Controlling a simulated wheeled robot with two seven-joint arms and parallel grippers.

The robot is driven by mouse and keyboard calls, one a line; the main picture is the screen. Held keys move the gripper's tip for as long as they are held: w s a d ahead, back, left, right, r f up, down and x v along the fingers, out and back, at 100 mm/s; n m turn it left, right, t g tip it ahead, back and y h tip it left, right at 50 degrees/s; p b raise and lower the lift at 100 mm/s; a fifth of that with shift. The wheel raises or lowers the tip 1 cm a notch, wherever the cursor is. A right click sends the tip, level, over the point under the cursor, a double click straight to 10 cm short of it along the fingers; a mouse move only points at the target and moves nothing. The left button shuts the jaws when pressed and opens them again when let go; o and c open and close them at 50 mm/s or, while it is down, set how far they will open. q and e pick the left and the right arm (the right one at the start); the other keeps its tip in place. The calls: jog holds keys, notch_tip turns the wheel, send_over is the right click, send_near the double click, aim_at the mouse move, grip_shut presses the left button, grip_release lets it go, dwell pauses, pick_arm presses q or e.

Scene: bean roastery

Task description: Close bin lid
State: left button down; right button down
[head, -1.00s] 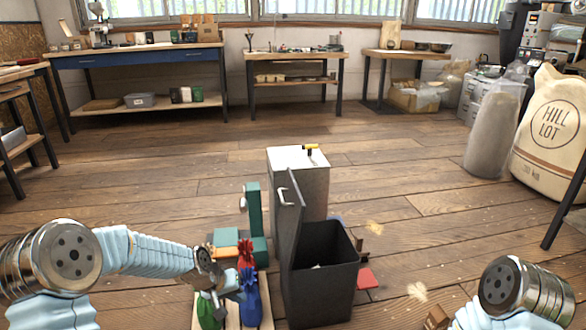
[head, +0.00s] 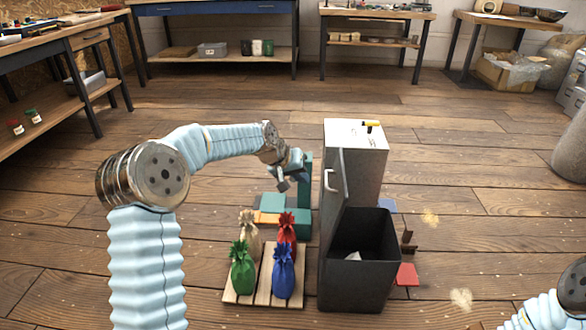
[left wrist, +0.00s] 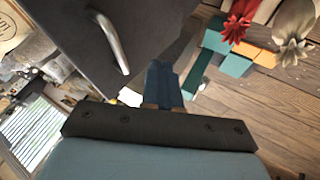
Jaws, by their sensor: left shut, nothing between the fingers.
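The dark grey bin (head: 360,285) stands open on the floor, with something pale inside. Its lid (head: 335,225) stands upright along the bin's left side and carries a pale bar handle (head: 329,180). In the left wrist view the lid (left wrist: 75,50) fills the upper left, with its handle (left wrist: 110,42) in front of the fingers. My left gripper (head: 287,175) is shut and empty, left of the lid and about level with the handle, apart from it; its fingers (left wrist: 163,85) also show in the left wrist view. My right gripper is out of view.
A tall grey cabinet (head: 360,165) with a yellow-handled item on top stands behind the bin. Left of the bin, several tied bags, including a green one (head: 243,268), stand on a wooden pallet (head: 262,285). A teal stand (head: 305,195) is close behind. Open floor lies beyond.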

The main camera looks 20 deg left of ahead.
pick_arm(q)
jog(key=shift+w+d, duration=0.3)
jog(key=shift+d, duration=0.65)
jog(key=shift+w+d, duration=0.3)
jog(key=shift+d, duration=0.65)
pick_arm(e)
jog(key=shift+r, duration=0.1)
